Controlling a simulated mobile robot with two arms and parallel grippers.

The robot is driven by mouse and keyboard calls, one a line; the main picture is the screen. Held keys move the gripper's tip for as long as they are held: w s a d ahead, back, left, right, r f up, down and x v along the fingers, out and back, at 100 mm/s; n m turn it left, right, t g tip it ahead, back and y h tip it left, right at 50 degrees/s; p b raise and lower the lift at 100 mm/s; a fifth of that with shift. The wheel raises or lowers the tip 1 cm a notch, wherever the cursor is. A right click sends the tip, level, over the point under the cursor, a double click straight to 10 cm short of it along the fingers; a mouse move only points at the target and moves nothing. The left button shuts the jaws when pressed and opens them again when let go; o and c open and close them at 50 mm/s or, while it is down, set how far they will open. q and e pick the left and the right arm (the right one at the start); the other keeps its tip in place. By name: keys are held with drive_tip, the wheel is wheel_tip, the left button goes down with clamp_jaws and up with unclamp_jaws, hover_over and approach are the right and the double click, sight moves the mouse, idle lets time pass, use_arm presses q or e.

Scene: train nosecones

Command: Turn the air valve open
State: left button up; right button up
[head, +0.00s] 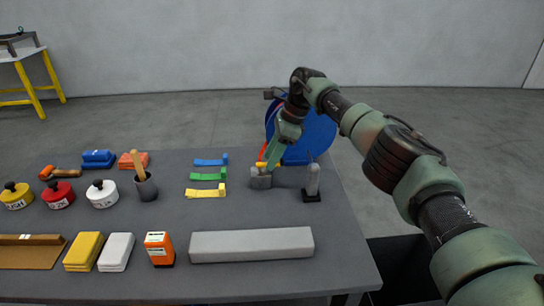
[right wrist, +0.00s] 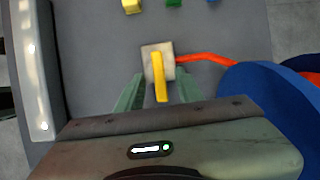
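The air valve is a small grey block (head: 261,181) with a yellow handle (head: 260,166), standing on the grey table right of the middle. In the right wrist view the block (right wrist: 149,70) has the yellow handle (right wrist: 159,78) lying across it and pointing toward my gripper. My right gripper (head: 268,162) reaches down at the valve from behind and right. In the right wrist view its two green fingers (right wrist: 160,92) are apart, with the handle between them and a gap on each side. My left gripper is not in view.
An orange hose (right wrist: 205,56) runs from the valve to a blue reel (head: 318,136) behind. A grey cylinder on a black base (head: 312,182) stands close right of the valve. Yellow, green and blue clips (head: 207,176) lie to the left, and a long grey bar (head: 251,244) lies in front.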

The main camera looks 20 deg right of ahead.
drive_tip(key=v, duration=0.7)
drive_tip(key=shift+r+b, duration=0.3)
drive_tip(key=shift+b, duration=0.1)
drive_tip(key=shift+d, duration=0.15)
